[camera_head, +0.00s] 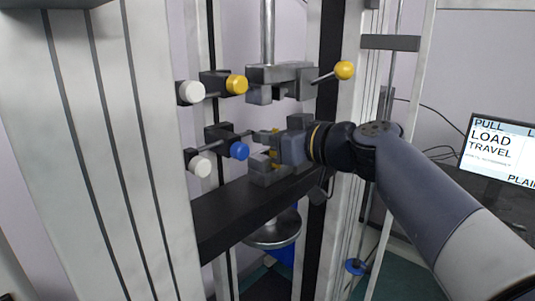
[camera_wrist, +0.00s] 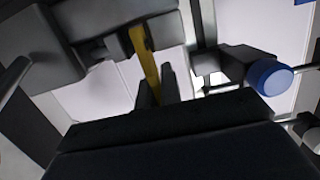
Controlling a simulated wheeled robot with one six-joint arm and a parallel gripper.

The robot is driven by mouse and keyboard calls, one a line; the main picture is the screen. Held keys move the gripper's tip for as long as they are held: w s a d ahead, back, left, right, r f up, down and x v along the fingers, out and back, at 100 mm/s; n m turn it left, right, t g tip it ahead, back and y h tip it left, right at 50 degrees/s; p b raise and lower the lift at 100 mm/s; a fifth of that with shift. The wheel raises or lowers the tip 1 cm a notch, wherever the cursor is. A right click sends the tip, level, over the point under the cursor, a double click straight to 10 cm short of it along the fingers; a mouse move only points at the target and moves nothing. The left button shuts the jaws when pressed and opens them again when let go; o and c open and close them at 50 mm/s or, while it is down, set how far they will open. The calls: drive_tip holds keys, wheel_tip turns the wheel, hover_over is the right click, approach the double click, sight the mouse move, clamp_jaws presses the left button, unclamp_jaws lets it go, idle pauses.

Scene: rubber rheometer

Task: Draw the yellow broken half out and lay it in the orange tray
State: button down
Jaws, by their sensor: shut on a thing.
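The yellow broken half (camera_wrist: 147,62) is a narrow strip in the wrist view. One end sits at the grey clamp block (camera_wrist: 100,30) and the other lies between my finger tips. My gripper (camera_wrist: 156,98) is shut on it. In the head view the strip shows as a small yellow patch (camera_head: 275,156) at my gripper (camera_head: 272,148), just above the lower grey clamp (camera_head: 270,172). I cannot tell whether the clamp still grips the strip. The orange tray is in neither view.
The upper grey clamp (camera_head: 280,78) hangs above, with a yellow-knobbed lever (camera_head: 344,70) sticking out right. A blue knob (camera_head: 239,151), a yellow knob (camera_head: 236,84) and white knobs (camera_head: 192,92) stand close on the left. A black crossbeam (camera_head: 240,207) runs below. A screen (camera_head: 497,150) stands at right.

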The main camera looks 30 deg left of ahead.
drive_tip(key=f+b+v, duration=0.1)
drive_tip(key=b+v, duration=0.4)
drive_tip(key=v, duration=0.5)
drive_tip(key=shift+f, duration=0.3)
idle(0.5)
drive_tip(key=shift+r+p+x, duration=0.15)
drive_tip(key=shift+p+x, duration=0.4)
drive_tip(key=shift+x, duration=0.5)
drive_tip(key=shift+r+p+x, duration=0.2)
drive_tip(key=shift+p+x, duration=0.3)
drive_tip(key=shift+x, duration=0.6)
drive_tip(key=shift+r+p+x, duration=0.15)
drive_tip(key=shift+p+x, duration=0.4)
drive_tip(key=shift+x, duration=0.5)
